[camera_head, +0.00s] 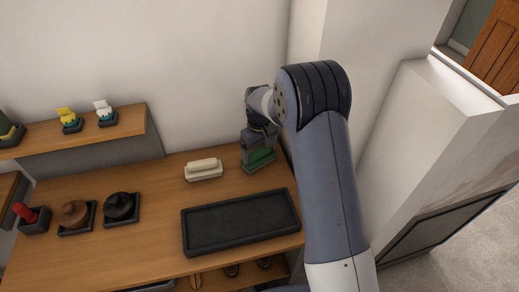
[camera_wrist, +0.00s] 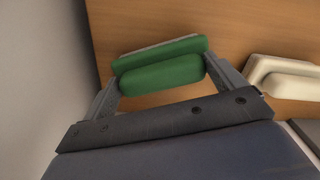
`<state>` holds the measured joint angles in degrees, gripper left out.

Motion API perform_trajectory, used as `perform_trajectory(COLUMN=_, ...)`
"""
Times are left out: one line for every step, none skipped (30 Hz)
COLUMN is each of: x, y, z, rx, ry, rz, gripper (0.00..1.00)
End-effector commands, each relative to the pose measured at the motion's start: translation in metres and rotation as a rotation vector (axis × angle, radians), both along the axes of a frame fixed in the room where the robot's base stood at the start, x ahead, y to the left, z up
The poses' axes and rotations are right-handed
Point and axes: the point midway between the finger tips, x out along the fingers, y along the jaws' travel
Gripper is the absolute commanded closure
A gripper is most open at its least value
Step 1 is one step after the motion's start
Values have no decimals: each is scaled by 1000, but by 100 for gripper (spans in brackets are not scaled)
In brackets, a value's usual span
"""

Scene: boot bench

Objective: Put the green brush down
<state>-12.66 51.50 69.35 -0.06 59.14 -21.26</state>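The green brush (camera_head: 260,158) is at the back right of the wooden bench, below my gripper (camera_head: 255,146). In the wrist view the green brush (camera_wrist: 162,73) lies between the two fingers of my gripper (camera_wrist: 163,66), one at each end of its handle, and they look closed on it. Its underside is at or very near the bench top; I cannot tell whether it touches. Part of it is hidden by my gripper in the head view.
A cream brush (camera_head: 203,169) lies to the left, also in the wrist view (camera_wrist: 285,78). A black tray (camera_head: 241,222) is in front. Black and brown round items (camera_head: 121,206) (camera_head: 75,213) and a red-handled item (camera_head: 25,212) stand left. A shelf (camera_head: 130,124) is behind; a wall is at right.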

Motion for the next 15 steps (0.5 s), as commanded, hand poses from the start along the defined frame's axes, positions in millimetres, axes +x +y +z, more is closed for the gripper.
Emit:
perform_trajectory(x=0, y=0, z=0, rx=0, ry=0, rz=0, gripper=6)
perform_trajectory(x=0, y=0, z=0, rx=0, ry=0, rz=0, gripper=3)
perform_trajectory(x=0, y=0, z=0, rx=0, ry=0, rz=0, gripper=0)
perform_trajectory(x=0, y=0, z=0, rx=-1, ry=1, rz=0, gripper=0)
perform_trajectory(x=0, y=0, z=0, rx=-1, ry=1, rz=0, gripper=0)
perform_trajectory(x=0, y=0, z=0, rx=-1, ry=1, rz=0, gripper=0)
perform_trajectory(x=0, y=0, z=0, rx=-1, ry=1, rz=0, gripper=0)
perform_trajectory(x=0, y=0, z=0, rx=-1, ry=1, rz=0, gripper=0)
perform_trajectory(x=0, y=0, z=0, rx=-1, ry=1, rz=0, gripper=0)
perform_trajectory(x=0, y=0, z=0, rx=0, ry=1, rz=0, gripper=0)
perform_trajectory(x=0, y=0, z=0, rx=0, ry=1, rz=0, gripper=0)
perform_trajectory(x=0, y=0, z=1, rx=0, ry=1, rz=0, gripper=0)
perform_trajectory(x=0, y=0, z=2, rx=-1, ry=1, rz=0, gripper=0)
perform_trajectory(x=0, y=0, z=4, rx=-1, ry=1, rz=0, gripper=0)
perform_trajectory(x=0, y=0, z=7, rx=1, ry=-1, rz=0, gripper=0)
